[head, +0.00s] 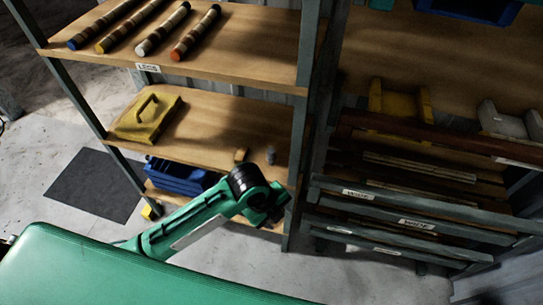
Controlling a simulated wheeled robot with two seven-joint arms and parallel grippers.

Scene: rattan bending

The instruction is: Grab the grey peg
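A small grey peg (271,156) stands on the middle wooden shelf (208,133), near its right front corner. A green arm of mine (190,222) comes in from the lower left and reaches up in front of the shelving. Its black and green joint (250,185) is in front of the shelf edge, just below the peg in the picture and apart from it as far as I can tell. No gripper fingers can be made out at the end of this arm. My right arm does not show.
Several banded rods (158,31) lie on the shelf above. A blue bin (178,176) is below. A slatted rack (420,205) stands at right.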

